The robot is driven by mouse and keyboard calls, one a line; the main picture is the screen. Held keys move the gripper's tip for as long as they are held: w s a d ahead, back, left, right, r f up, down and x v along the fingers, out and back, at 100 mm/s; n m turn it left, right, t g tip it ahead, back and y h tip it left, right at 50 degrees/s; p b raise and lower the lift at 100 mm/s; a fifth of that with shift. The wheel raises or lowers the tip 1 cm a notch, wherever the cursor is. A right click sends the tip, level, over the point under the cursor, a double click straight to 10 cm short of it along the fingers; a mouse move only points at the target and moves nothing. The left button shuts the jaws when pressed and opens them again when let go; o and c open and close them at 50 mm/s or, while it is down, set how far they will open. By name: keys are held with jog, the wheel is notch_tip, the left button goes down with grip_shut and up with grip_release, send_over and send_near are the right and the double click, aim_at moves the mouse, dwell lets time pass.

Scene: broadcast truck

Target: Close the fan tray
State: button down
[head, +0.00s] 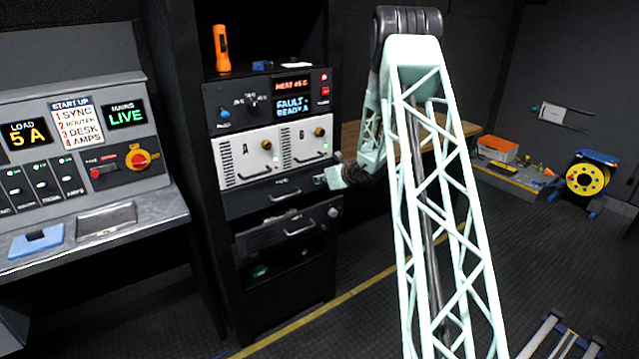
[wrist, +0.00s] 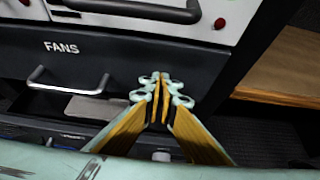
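The fan tray (wrist: 115,62) has a dark front lettered FANS and a grey bar handle (wrist: 68,86) in the wrist view. In the head view its dark front (head: 255,197) is below the white amplifier panels. How far it stands out of the rack is hard to tell. My gripper (wrist: 160,78) has its fingertips together with nothing visible between them. It is in front of the tray's right end, to the right of the handle; I cannot tell whether it touches. In the head view my gripper (head: 322,180) is beside the rack's right edge.
Below, another dark drawer (head: 262,238) with a handle stands out from the rack. White amplifier panels A (head: 240,165) and B (head: 308,158) sit above. A wooden worktop (wrist: 285,68) is to the right. An orange torch (head: 221,48) stands on top. The control desk (head: 150,208) is left.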

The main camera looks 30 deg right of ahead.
jog(key=shift+w+d+r, duration=0.1)
jog(key=shift+w+r, duration=0.25)
jog(key=shift+r, duration=0.05)
jog(key=shift+s+f, duration=0.1)
jog(key=shift+s, duration=0.1)
jog(key=s+f+v, duration=0.1)
jog(key=f+v, duration=0.1)
jog(key=v, duration=1.1)
jog(key=shift+s+b, duration=0.3)
jog(key=shift+s, duration=0.05)
dwell(0.3)
